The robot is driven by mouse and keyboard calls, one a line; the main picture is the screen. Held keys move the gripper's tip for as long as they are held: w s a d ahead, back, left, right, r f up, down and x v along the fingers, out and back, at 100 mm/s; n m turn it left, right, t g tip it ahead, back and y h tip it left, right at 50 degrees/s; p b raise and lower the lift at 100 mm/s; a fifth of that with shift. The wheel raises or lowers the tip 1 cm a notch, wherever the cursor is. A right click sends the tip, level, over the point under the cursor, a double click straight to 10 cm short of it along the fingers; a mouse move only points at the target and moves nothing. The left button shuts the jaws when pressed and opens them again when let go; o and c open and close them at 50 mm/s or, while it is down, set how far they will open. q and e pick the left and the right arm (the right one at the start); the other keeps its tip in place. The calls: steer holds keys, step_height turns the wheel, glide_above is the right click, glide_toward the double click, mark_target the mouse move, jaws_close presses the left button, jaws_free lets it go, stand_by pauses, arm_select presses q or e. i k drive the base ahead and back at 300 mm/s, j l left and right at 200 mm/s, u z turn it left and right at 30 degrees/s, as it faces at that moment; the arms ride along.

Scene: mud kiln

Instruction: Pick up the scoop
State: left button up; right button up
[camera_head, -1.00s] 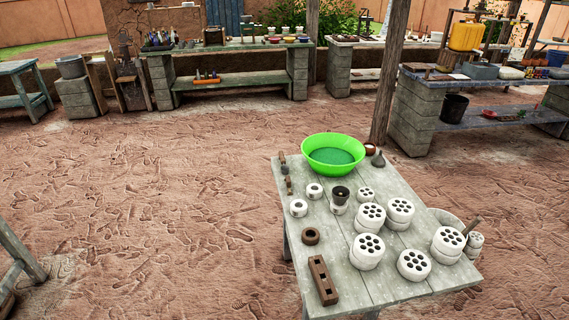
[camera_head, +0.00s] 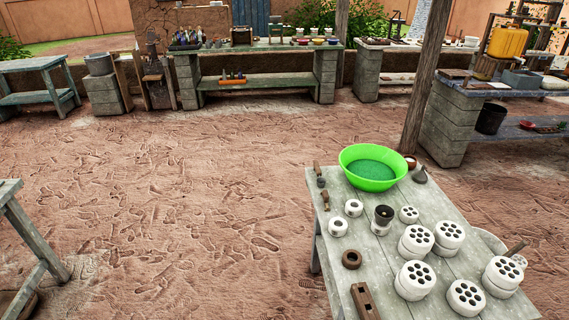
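I cannot make out for certain which object is the scoop. Small dark tools with handles (camera_head: 325,200) lie at the left edge of the grey wooden table (camera_head: 345,272). A brown handle (camera_head: 515,248) sticks up at the table's right side, by a pale round container partly hidden behind white pieces. Neither of my grippers shows in the head view.
Stone-legged workbenches (camera_head: 265,85) line the back.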

mark_target(319, 174)
steer(key=i+j+u, duration=0.45)
steer(key=i, duration=0.3)
steer(key=i+u, duration=0.2)
steer(key=i, duration=0.2)
